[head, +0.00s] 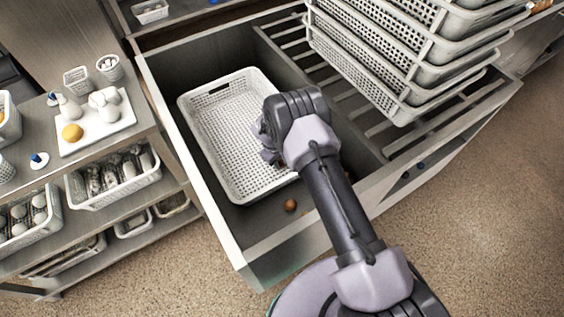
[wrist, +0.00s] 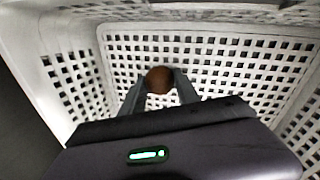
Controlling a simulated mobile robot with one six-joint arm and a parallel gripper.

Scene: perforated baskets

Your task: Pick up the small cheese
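A small brown round thing (wrist: 159,80), which may be the small cheese, sits between the fingertips of my gripper (wrist: 161,88) in the wrist view. Both fingers touch its sides, and the gripper looks shut on it. In the head view my gripper (head: 268,150) is over the right part of a white perforated basket (head: 215,130) in the open drawer; my arm hides most of the fingers. The basket's perforated floor and walls (wrist: 225,65) fill the wrist view. A second small brown round thing (head: 290,205) lies on the drawer floor outside the basket.
The grey drawer (head: 235,240) has raised walls around the basket. A stack of white baskets (head: 395,55) stands at the right on slats. At the left, a white tray (head: 110,125) holds a yellow-orange round thing (head: 72,132) and white items. Shelves with filled baskets (head: 112,178) are below.

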